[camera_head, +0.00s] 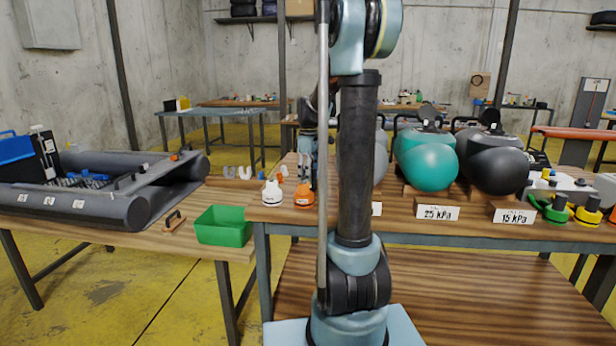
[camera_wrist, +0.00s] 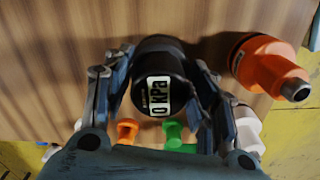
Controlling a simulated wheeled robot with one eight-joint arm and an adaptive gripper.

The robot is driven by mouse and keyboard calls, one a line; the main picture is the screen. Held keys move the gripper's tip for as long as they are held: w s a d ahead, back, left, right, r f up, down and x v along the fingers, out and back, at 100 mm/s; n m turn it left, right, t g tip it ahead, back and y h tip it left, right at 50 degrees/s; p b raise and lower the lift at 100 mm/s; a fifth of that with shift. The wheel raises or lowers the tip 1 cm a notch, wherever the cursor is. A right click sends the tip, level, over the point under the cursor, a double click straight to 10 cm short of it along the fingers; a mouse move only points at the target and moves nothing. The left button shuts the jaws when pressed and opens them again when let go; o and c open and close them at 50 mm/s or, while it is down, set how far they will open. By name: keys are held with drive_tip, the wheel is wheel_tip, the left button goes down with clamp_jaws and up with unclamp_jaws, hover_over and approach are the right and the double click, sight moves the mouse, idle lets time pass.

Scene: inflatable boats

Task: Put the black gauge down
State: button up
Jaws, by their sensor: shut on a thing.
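The black gauge (camera_wrist: 150,62) shows in the wrist view, a dark round body with a white label reading "0 kPa". My gripper (camera_wrist: 158,92) is shut on it, with one finger on each side. In the head view my gripper (camera_head: 307,178) points down over the left end of the wooden table, close to an orange-based piece. I cannot make out the gauge there. The wooden table top (camera_wrist: 60,50) lies behind the gauge in the wrist view. I cannot tell whether the gauge touches it.
An orange piece (camera_wrist: 262,65) lies close right of the gauge in the wrist view. A white piece (camera_head: 272,193) and an orange one (camera_head: 303,196) stand near the table's left end. A green bin (camera_head: 222,226) and a grey boat (camera_head: 110,205) are on the left table.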

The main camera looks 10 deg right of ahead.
drive_tip(key=o, duration=1.3)
drive_tip(key=shift+f, duration=0.1)
drive_tip(key=shift+c, duration=0.2)
wheel_tip(320, 180, up, 12)
drive_tip(key=shift+r, duration=0.1)
drive_tip(key=s+f+m+t, duration=0.1)
drive_tip(key=s+f+m, duration=0.25)
drive_tip(key=s, duration=0.65)
drive_tip(key=s+f+m, duration=0.2)
drive_tip(key=s+f, duration=0.2)
drive_tip(key=s, duration=0.6)
drive_tip(key=s+f+m+t, duration=0.1)
drive_tip(key=s+f+m, duration=0.5)
drive_tip(key=s+f, duration=0.9)
drive_tip(key=shift+d, duration=0.15)
